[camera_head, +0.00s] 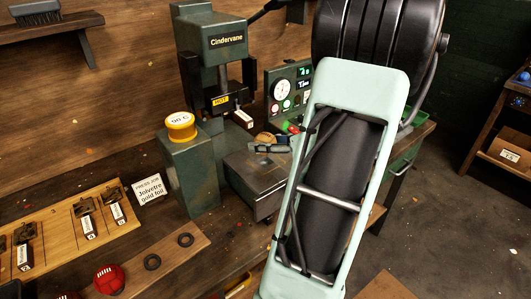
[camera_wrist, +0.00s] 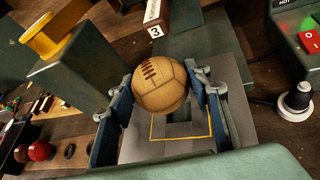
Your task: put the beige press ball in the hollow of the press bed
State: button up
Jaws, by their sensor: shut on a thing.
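The beige press ball (camera_wrist: 158,88), with dark lacing, is held between the two blue-padded fingers of my gripper (camera_wrist: 163,95) in the wrist view. My gripper is shut on it. In the head view only the ball's top (camera_head: 264,137) shows above my gripper (camera_head: 268,148). The press bed (camera_wrist: 232,75) lies behind and below the ball in the wrist view, with a yellow outline on grey around the spot under the ball. In the head view the bed (camera_head: 246,172) is partly behind my arm. I cannot tell whether the ball touches the bed.
The green Cindervane press (camera_head: 215,60) stands behind, with a labelled part (camera_head: 243,118) under its head. A yellow-topped pedestal (camera_head: 190,165) is left of the bed. A control panel (camera_head: 285,90) stands at right. A red ball (camera_head: 109,279) lies front left by dark rings (camera_head: 185,240).

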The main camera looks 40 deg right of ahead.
jog(key=shift+f, duration=1.55)
jog(key=shift+f, duration=0.1)
jog(key=o, duration=1.2)
jog(key=shift+o, duration=0.2)
jog(key=v, duration=1.2)
